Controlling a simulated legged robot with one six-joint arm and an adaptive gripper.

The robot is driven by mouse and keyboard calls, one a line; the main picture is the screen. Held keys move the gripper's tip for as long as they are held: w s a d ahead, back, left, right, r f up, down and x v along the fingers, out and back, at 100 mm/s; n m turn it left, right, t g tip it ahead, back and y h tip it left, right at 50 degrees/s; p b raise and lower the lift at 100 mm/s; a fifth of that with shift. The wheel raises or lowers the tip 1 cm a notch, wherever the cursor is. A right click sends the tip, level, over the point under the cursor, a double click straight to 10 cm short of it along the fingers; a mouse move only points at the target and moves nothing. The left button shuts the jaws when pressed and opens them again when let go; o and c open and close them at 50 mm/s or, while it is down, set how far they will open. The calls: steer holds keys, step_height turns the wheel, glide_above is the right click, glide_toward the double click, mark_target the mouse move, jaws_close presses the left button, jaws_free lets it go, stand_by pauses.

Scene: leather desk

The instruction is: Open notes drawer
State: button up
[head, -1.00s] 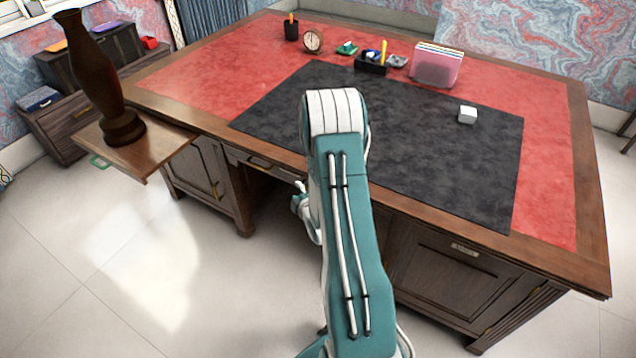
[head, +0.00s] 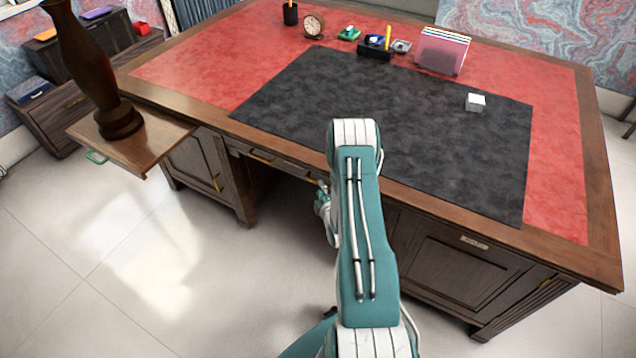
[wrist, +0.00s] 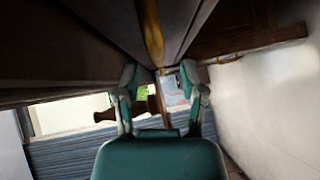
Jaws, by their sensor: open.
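A shallow drawer front (head: 288,170) runs under the front edge of the desk. It looks shut, and a brass handle (head: 262,157) shows at its left part. My gripper (head: 323,200) is low in front of the desk, partly hidden behind my arm. In the wrist view my gripper (wrist: 160,73) is open, with its two fingers apart. A long brass handle (wrist: 152,32) on a dark wood front runs down toward the gap between the fingertips. I cannot tell whether the fingers touch it. No readable label marks the notes drawer.
A dark vase (head: 92,70) stands on a pulled-out board (head: 155,150) at left. The right cabinet (head: 455,275) has a small label plate (head: 474,242), too small to read. A white cube (head: 475,102) lies on the black mat (head: 380,115). The floor at left is clear.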

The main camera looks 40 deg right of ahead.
steer(key=shift+x, duration=1.75)
jaws_close()
steer(key=shift+s+a+f, duration=0.1)
